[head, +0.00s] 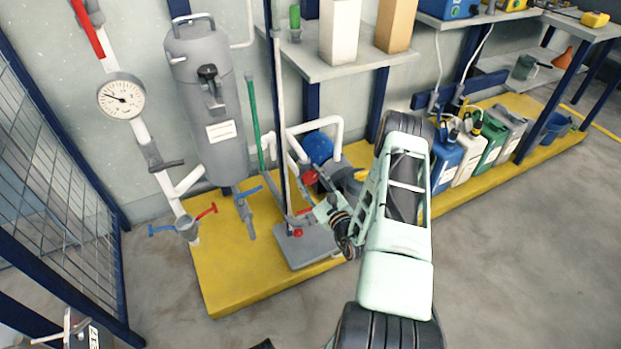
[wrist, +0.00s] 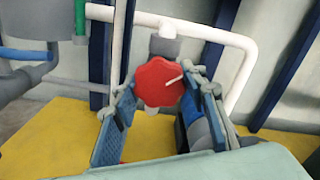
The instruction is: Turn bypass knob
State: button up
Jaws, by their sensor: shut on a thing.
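The bypass knob (wrist: 158,84) is a red, lobed knob with a pale line mark on its face, pointing to the upper right. It sits on a grey valve body on white piping. My gripper (wrist: 166,92) has one blue-padded finger on each side of the knob and is shut on it. In the head view the red knob (head: 310,177) shows at the tip of my gripper (head: 316,188), in front of the white pipes. The finger contact at the knob's far edges is partly hidden.
A blue pump (head: 318,147) stands close behind on the yellow platform (head: 220,262). A grey tank (head: 206,100), a pressure gauge (head: 121,97) and valves with red and blue handles are at left. Several jugs (head: 467,150) stand at right.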

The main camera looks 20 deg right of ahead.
aim_at(310, 172)
jog(key=shift+m, duration=0.3)
jog(key=m+p, duration=0.1)
jog(key=m, duration=0.3)
jog(key=shift+m, duration=0.3)
jog(key=m+p, duration=0.1)
jog(key=m, duration=0.3)
jog(key=shift+m+p, duration=0.35)
jog(key=shift+m, duration=0.05)
jog(key=o, duration=1.2)
jog(key=shift+c, duration=0.2)
jog(key=shift+r, duration=0.1)
notch_tip(310, 172, up, 10)
jog(key=shift+f, duration=0.1)
